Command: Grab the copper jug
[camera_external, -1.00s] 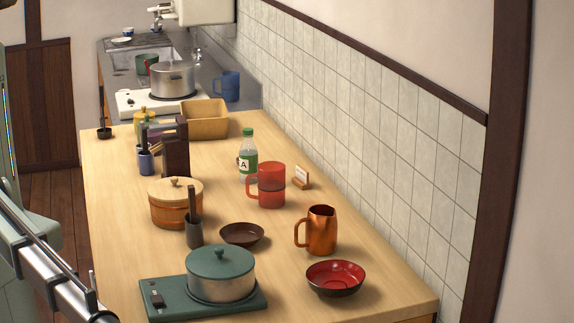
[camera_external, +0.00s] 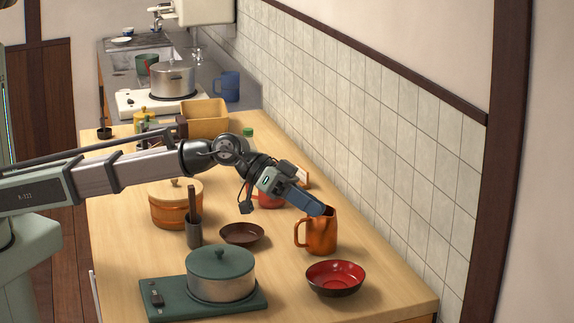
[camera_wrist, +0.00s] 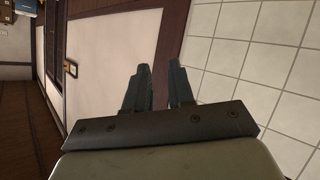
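The copper jug (camera_external: 321,235) stands upright on the wooden counter in the external view, its handle facing left. My gripper (camera_external: 322,209) reaches in from the left and overlaps the jug's upper rim in that view. I cannot tell whether it touches the rim or is above or in front of it. In the wrist view, the two dark fingers of my gripper (camera_wrist: 159,66) are a little apart with nothing between them. The jug does not show in the wrist view.
A red bowl (camera_external: 336,279) is close in front of the jug. A small brown dish (camera_external: 242,234) and a green-lidded pot (camera_external: 221,275) are to its left. Partly hidden red mugs (camera_external: 268,201) stand behind. A tiled wall (camera_external: 400,190) runs along the right.

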